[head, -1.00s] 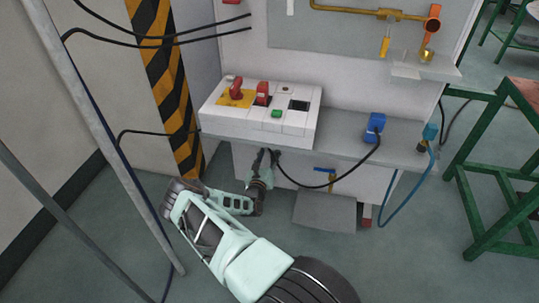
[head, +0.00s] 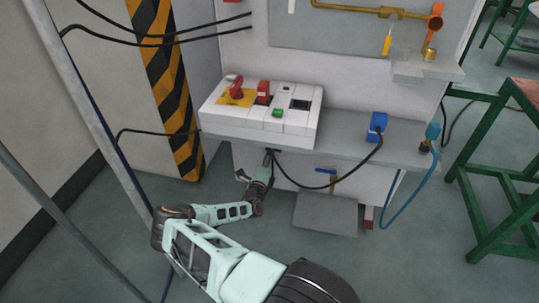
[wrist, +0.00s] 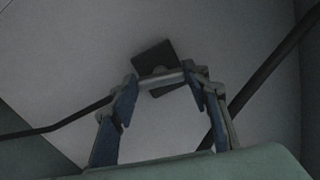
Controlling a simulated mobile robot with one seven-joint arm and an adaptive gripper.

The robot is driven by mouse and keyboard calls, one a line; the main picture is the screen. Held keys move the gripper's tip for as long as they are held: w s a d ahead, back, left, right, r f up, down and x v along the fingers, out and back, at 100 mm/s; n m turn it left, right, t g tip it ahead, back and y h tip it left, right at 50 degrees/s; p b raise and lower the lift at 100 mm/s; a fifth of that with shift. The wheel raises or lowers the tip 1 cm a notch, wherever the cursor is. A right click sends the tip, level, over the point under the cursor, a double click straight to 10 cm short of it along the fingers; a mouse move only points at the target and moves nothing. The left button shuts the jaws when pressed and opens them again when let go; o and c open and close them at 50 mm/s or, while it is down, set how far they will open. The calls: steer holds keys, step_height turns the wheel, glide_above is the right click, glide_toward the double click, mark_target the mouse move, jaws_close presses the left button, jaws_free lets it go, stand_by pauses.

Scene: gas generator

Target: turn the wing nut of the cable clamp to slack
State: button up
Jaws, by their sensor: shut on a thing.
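My gripper (head: 268,160) is under the front edge of the white control console, reaching up from below. In the wrist view, my gripper (wrist: 165,85) has a finger at each end of a short pale grey bar, which looks like the wing nut (wrist: 160,78), and is shut on it. A dark square block, apparently the cable clamp (wrist: 152,54), sits right behind the bar against a pale surface. The bar lies nearly level in the wrist view, while the block is tilted. In the head view the clamp and wing nut are too small or hidden to make out.
The console (head: 290,124) with red switches stands on a grey shelf (head: 345,137). A black cable (head: 318,185) loops from beneath it to a blue plug (head: 377,124). Metal poles (head: 85,110) stand close at left; a green frame (head: 490,190) stands at right.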

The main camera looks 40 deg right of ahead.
steer(key=shift+s+d+f+n, duration=0.1)
steer(key=shift+f+n, duration=0.05)
steer(key=shift+n, duration=4.95)
steer(key=shift+s+d+f+n, duration=0.1)
steer(key=shift+n, duration=5)
steer(key=o, duration=1.2)
steer(key=shift+a, duration=0.1)
steer(key=shift+c, duration=0.2)
steer(key=v, duration=1.2)
